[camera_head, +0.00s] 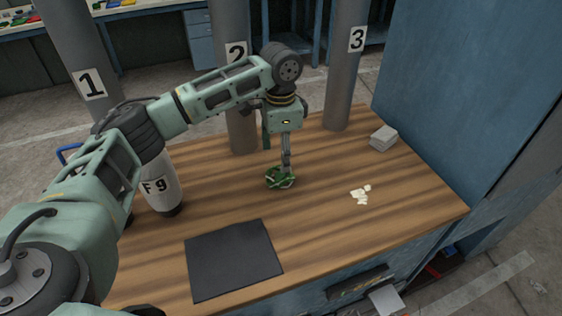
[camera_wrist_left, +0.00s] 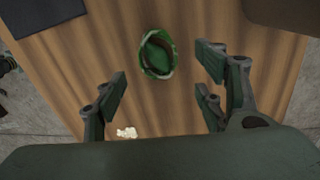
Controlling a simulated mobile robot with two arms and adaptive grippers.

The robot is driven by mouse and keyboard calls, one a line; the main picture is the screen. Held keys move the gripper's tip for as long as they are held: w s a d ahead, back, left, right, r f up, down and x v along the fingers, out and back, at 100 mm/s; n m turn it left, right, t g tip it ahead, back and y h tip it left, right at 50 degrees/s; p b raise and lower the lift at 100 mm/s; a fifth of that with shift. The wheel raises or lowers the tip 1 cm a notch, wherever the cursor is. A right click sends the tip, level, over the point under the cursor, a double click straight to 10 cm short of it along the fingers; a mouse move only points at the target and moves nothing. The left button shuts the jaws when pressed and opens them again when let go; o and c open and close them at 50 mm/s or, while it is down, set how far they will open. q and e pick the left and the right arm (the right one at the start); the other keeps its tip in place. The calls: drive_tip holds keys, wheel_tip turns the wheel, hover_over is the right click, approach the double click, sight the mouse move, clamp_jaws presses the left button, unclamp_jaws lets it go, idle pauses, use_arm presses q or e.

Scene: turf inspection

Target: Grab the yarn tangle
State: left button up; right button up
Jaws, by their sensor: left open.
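The yarn tangle (camera_head: 280,178) is a small green bundle lying on the wooden table in the head view. In the left wrist view the yarn tangle (camera_wrist_left: 158,53) shows as a green ring-like coil with paler strands. My left gripper (camera_head: 287,168) points down right over it, and part of the tangle is hidden behind the fingers in the head view. In the left wrist view my left gripper (camera_wrist_left: 160,88) has its fingers wide apart with nothing between them, and the tangle lies ahead of the gap. My right gripper is not in view.
The wooden table (camera_head: 340,220) holds a black mat (camera_head: 233,260), crumpled pale scraps (camera_head: 361,194), a light grey block stack (camera_head: 383,138) and a white cylinder marked F 9 (camera_head: 160,182). Numbered grey posts (camera_head: 345,75) stand along the back. A blue panel (camera_head: 460,90) rises at right.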

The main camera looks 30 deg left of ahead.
sight(280, 173)
use_arm(q)
drive_tip(key=shift+w+f, duration=0.1)
drive_tip(key=shift+f, duration=0.5)
drive_tip(key=f, duration=0.5)
drive_tip(key=shift+s+f+p, duration=0.25)
drive_tip(key=shift+s+p, duration=0.1)
drive_tip(key=shift+f, duration=0.45)
drive_tip(key=c, duration=1.1)
drive_tip(key=shift+c, duration=0.3)
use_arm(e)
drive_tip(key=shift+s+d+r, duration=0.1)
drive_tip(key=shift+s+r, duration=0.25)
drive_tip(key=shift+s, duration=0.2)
